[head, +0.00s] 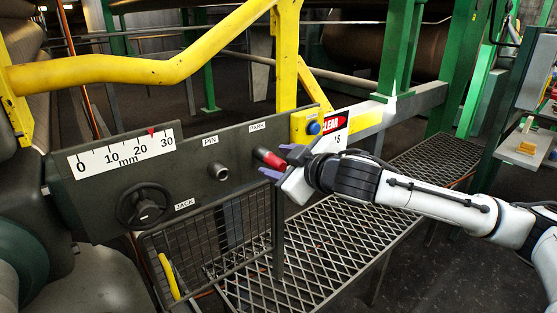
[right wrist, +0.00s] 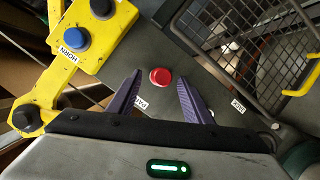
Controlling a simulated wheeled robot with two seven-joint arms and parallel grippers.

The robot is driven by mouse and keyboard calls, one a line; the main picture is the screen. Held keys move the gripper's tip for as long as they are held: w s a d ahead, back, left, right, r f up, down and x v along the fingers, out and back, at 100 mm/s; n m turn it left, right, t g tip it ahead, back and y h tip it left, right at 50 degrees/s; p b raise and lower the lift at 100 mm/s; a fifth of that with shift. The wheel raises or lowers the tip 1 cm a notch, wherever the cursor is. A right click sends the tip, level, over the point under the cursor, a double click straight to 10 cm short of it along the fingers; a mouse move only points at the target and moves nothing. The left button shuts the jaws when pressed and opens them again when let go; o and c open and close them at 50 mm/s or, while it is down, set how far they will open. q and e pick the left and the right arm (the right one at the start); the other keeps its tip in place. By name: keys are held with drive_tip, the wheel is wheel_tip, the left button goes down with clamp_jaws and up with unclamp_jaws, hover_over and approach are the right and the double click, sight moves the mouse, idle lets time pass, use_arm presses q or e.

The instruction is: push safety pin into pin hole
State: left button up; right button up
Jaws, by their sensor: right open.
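The safety pin (head: 268,158) has a red grip and sits at the PARK label on the dark panel. In the right wrist view the red pin head (right wrist: 160,78) shows between and a little beyond my fingertips. The pin hole (head: 218,172) is a round metal collar under the PIN label, left of the pin and empty as far as I can see. My right gripper (head: 281,162) is open, its purple fingers spread just right of the red grip. I cannot tell whether they touch it. My left gripper is not in view.
A black JACK handwheel (head: 143,206) and a millimetre scale (head: 122,151) with a red pointer near 25 are on the panel. A yellow box with a blue button (head: 314,128) stands just above my right gripper. A yellow bar (head: 150,68) runs above; a mesh platform (head: 300,265) lies below.

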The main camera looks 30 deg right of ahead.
drive_tip(key=c, duration=1.1)
drive_tip(key=o, duration=0.3)
clamp_jaws()
drive_tip(key=shift+s, duration=0.1)
drive_tip(key=shift+s+d+f+b, duration=0.15)
drive_tip(key=shift+s+b, duration=0.65)
drive_tip(key=shift+s, duration=1.05)
drive_tip(key=shift+s+d+b, duration=0.1)
drive_tip(key=shift+s+b, duration=0.6)
drive_tip(key=shift+s, duration=0.35)
